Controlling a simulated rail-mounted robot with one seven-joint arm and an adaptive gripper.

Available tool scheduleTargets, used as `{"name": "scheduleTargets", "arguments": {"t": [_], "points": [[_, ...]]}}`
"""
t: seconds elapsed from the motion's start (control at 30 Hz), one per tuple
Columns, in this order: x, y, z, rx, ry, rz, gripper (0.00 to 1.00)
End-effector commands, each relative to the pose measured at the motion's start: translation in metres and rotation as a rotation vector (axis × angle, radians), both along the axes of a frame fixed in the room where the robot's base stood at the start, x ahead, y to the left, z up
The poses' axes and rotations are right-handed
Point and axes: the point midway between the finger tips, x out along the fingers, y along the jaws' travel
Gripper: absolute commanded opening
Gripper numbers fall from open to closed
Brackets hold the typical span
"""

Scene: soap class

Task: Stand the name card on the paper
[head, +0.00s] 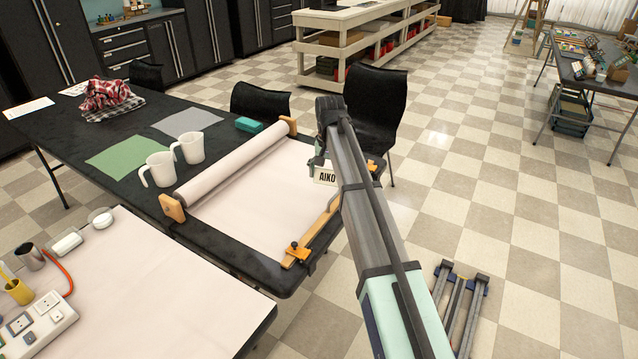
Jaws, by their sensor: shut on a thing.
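The name card (326,177), white with dark letters that read "AIKO", shows just left of my arm, partly covered by it. My gripper (319,164) is at the card's upper edge and shut on it. The arm hides much of the gripper and the right part of the card. The card looks upright over the far right part of the white paper (255,208). I cannot tell whether its lower edge touches the paper. The paper runs from a roll (237,160) across the black table.
A wooden bar (318,230) with orange knobs crosses the paper's right end. Two white mugs (160,169) stand left of the roll. A teal block (248,124) lies behind it. Black chairs (376,108) stand behind the table. The paper's middle is clear.

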Motion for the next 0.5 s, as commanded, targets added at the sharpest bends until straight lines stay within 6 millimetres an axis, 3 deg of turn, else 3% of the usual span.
{"name": "scheduleTargets", "arguments": {"t": [0.03,0.2,0.33,0.5], "points": [[0.028,0.018,0.011,0.0,0.0,-0.031,0.81],[0.073,0.061,0.037,0.001,0.003,-0.147,0.81],[0.093,0.082,0.05,0.0,0.007,-0.211,0.81],[0.104,0.096,0.055,-0.001,0.009,-0.253,0.81]]}}
